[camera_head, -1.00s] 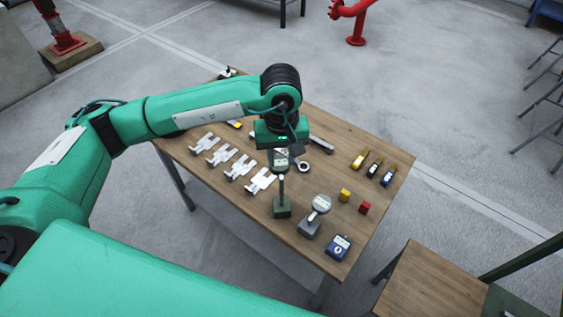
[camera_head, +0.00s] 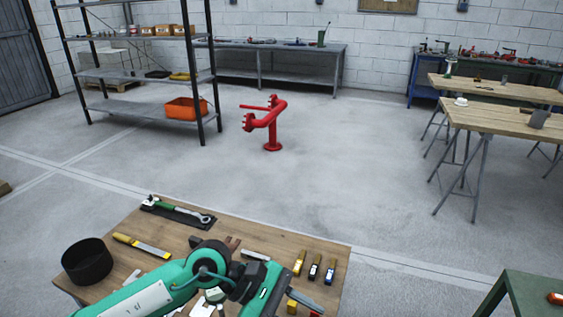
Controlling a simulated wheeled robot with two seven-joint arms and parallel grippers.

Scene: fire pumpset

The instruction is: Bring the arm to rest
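My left arm (camera_head: 140,302) comes in from the lower left over the near wooden table (camera_head: 225,226). Its wrist and gripper body (camera_head: 262,291) are at the bottom edge, above the table's front part. The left fingertips are hidden or cut off below the frame, so I cannot tell whether they are open or shut, or hold anything. My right arm and gripper are not in view.
On the near table are a black round container (camera_head: 87,262), a yellow-handled tool (camera_head: 140,245), a wrench on a dark tray (camera_head: 178,212) and three small tools (camera_head: 315,267). Beyond stand a red pipe fitting (camera_head: 266,122), a shelf rack (camera_head: 143,74) and work tables (camera_head: 500,118).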

